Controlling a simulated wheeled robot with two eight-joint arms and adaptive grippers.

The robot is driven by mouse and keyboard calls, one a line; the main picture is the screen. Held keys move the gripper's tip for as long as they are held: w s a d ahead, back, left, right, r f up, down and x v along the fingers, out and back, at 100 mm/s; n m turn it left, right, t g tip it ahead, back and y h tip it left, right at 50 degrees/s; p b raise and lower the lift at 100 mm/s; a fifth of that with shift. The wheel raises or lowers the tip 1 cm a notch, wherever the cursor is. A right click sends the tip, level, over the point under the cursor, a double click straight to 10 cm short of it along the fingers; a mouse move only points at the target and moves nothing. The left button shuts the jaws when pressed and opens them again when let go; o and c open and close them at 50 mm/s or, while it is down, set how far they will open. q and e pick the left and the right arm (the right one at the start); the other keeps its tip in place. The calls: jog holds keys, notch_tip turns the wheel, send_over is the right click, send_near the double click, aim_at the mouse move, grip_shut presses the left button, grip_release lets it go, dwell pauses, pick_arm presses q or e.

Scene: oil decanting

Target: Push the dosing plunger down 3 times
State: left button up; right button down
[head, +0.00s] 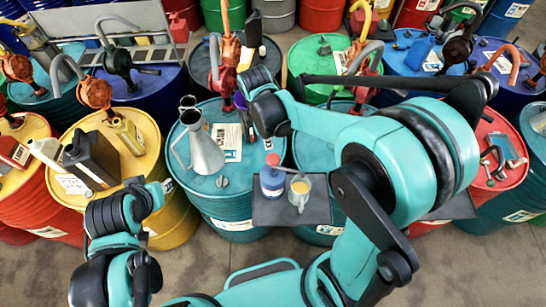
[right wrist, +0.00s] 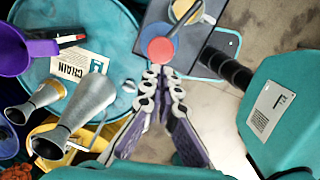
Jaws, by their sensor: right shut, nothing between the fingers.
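The dosing bottle (head: 272,183) is blue with a white label and stands upright on a dark tray (head: 305,215). Its plunger has a round red top (head: 272,159), also in the right wrist view (right wrist: 161,50). My right gripper (head: 268,146) is shut and empty, its tips close to the red top; in the right wrist view the fingertips (right wrist: 161,71) appear at the edge of it. I cannot tell whether they touch. A glass mug (head: 299,190) with yellowish contents stands right of the bottle. My left arm is at lower left; its gripper's fingers are not clearly visible.
A teal drum (head: 231,214) behind the tray carries a metal jug (head: 200,145) and a paper label (head: 227,142). A yellow drum (head: 147,148) with a black canister (head: 92,160) stands left. The floor (head: 205,270) in front is mostly clear.

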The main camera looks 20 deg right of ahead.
aim_at(270, 159)
jog(key=shift+d+f+b, duration=0.2)
jog(key=shift+f+b, duration=0.95)
jog(key=shift+f, duration=0.55)
jog(key=shift+d+f+b, duration=0.15)
jog(key=shift+f+b, duration=0.95)
jog(key=shift+f, duration=0.55)
jog(key=shift+f, duration=0.1)
notch_tip(270, 159, down, 3)
jog(key=b, duration=0.3)
jog(key=shift+f, duration=0.1)
jog(key=shift+r, duration=0.25)
jog(key=a, duration=0.1)
jog(key=a+r, duration=0.1)
jog(key=a, duration=0.1)
jog(key=shift+w+a+p, duration=0.1)
jog(key=shift+p, duration=0.2)
